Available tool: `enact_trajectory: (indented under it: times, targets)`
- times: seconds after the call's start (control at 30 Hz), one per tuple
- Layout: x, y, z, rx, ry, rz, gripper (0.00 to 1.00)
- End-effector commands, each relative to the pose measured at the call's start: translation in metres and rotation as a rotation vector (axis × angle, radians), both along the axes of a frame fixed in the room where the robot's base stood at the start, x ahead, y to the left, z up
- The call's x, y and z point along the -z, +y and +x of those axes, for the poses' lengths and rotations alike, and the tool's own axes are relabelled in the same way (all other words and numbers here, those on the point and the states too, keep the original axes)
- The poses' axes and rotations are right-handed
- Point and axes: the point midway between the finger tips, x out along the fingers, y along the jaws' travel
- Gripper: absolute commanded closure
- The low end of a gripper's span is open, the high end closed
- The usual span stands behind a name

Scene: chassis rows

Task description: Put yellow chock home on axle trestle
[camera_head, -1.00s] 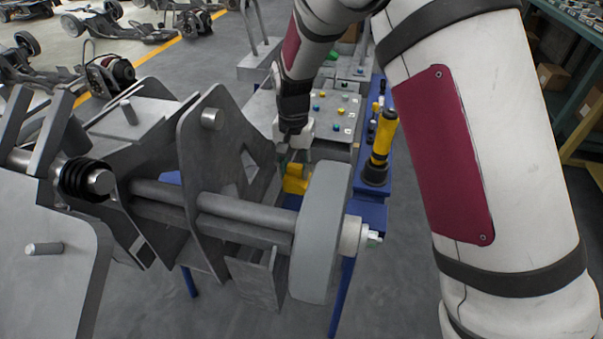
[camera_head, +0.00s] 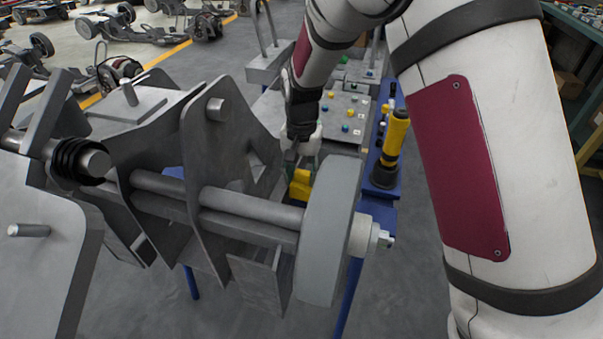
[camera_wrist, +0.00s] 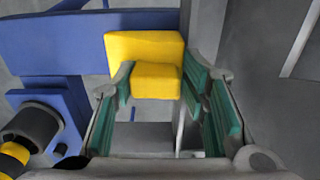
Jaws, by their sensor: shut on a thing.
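The yellow chock (camera_head: 301,185) is a stepped yellow block, and it also shows in the wrist view (camera_wrist: 145,55) at the fingertips. My gripper (camera_head: 302,160) is shut on it, with green-lined fingers (camera_wrist: 153,85) on either side of its smaller step. The axle trestle (camera_head: 225,150) is a grey frame of plates carrying an axle bar (camera_head: 250,212) and a grey wheel disc (camera_head: 328,230). The chock is behind the bar, between the pointed plate and the wheel disc. Its lower part is hidden in the head view, so I cannot tell whether it touches the trestle.
A blue stand (camera_head: 384,215) holds a black-and-yellow tool (camera_head: 391,145) right of the wheel disc. Behind is a grey panel with coloured buttons (camera_head: 345,112). Wheeled chassis (camera_head: 130,30) stand on the floor at the back left. My arm covers the right side.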

Motion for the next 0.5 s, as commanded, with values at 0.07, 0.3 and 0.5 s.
enact_trajectory:
  times: [0.07, 0.3, 0.5]
  targets:
    - [0.0169, -0.0045, -0.0047, 0.002, 0.018, -0.012, 1.00]
    - [0.0183, -0.0054, -0.0043, 0.003, 0.017, -0.013, 1.00]
    - [0.0197, -0.0062, -0.0042, 0.003, 0.017, -0.013, 1.00]
